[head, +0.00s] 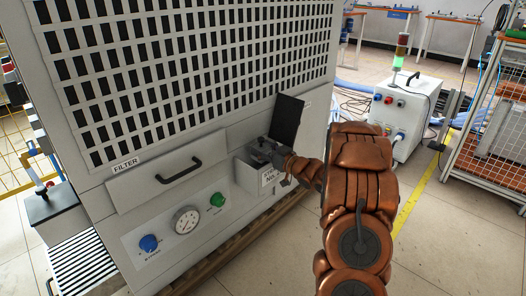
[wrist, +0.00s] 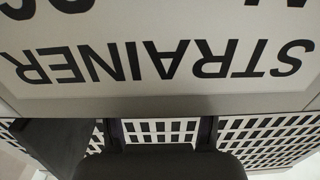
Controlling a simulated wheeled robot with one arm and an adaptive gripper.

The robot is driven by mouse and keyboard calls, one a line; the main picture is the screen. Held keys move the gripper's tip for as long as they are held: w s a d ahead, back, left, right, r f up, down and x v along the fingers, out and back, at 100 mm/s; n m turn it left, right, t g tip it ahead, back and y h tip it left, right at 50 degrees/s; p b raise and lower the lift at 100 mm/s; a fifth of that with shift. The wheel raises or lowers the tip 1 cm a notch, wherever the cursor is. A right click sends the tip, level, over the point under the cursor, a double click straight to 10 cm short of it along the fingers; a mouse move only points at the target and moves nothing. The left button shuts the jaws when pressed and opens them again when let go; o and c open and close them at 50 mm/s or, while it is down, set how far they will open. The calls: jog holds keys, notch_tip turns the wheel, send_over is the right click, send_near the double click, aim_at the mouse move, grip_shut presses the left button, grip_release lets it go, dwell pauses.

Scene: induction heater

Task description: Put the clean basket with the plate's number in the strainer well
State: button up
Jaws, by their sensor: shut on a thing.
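The strainer well (head: 246,176) is a light grey box on the front of the machine, with its dark lid (head: 287,119) standing open. Its plate (head: 268,177) faces out; in the wrist view the plate (wrist: 165,65) appears upside down and reads STRAINER, with the number line cut off at the top edge. My gripper (head: 264,152) is at the well's opening, seen from behind. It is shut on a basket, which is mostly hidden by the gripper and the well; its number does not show. In the wrist view my gripper (wrist: 160,150) is a dark shape at the bottom.
The FILTER drawer (head: 168,172) with a black handle is shut, left of the well. A white cabinet (head: 402,112) with a signal light stands right. Floor between is clear.

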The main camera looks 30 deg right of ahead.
jog(key=shift+f, duration=0.6)
jog(key=o, duration=1.3)
jog(key=shift+c, duration=0.2)
jog(key=shift+f, duration=0.1)
